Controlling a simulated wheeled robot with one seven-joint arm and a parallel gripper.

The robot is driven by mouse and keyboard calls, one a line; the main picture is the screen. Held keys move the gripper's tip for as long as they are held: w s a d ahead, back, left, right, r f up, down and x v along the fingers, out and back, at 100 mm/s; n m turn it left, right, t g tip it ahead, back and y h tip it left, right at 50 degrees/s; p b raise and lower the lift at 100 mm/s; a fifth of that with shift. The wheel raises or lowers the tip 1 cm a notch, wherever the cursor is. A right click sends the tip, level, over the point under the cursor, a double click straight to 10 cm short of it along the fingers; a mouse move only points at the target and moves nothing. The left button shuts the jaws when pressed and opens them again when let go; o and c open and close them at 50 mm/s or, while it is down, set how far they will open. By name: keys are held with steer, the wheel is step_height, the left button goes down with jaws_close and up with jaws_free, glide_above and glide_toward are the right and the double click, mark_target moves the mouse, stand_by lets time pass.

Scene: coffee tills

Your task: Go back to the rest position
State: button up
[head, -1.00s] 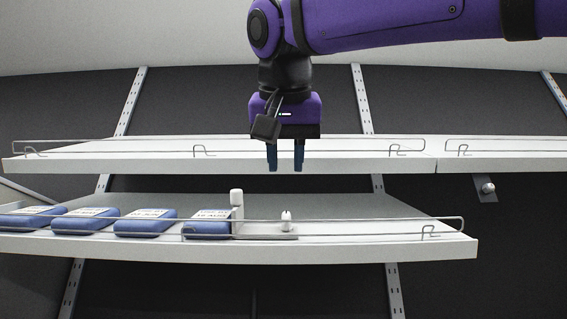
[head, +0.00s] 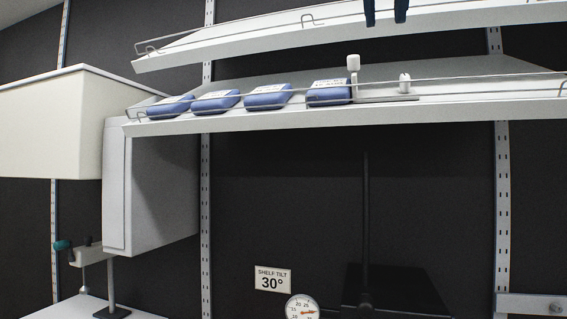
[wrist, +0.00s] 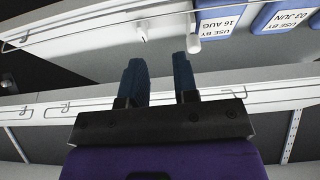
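My gripper (head: 385,12) shows only as two dark fingertips at the top edge of the head view, in front of the upper shelf. In the wrist view my gripper (wrist: 160,75) has its two fingers apart with nothing between them. It is open and empty. The rest of my arm is out of the head view.
Several blue packs (head: 268,97) with date labels lie in a row on the tilted lower shelf (head: 450,111). A white upright stop (head: 353,64) stands beside the rightmost pack. Wire rails edge both shelves. A pale cabinet (head: 50,125) stands left; a tilt dial (head: 302,308) sits below.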

steer(key=s+d+f+n+g+y, duration=0.1)
steer(key=d+f, duration=0.4)
steer(key=f, duration=0.9)
steer(key=s+d+f+n+g+y, duration=0.1)
steer(key=d+f, duration=0.5)
steer(key=f, duration=0.8)
steer(key=s+d+f+n+g+y, duration=0.1)
steer(key=s+d+f+g, duration=0.2)
steer(key=f, duration=1.1)
steer(key=s+d, duration=0.1)
steer(key=d, duration=0.2)
steer(key=shift+s+d, duration=0.15)
steer(key=shift+s, duration=0.2)
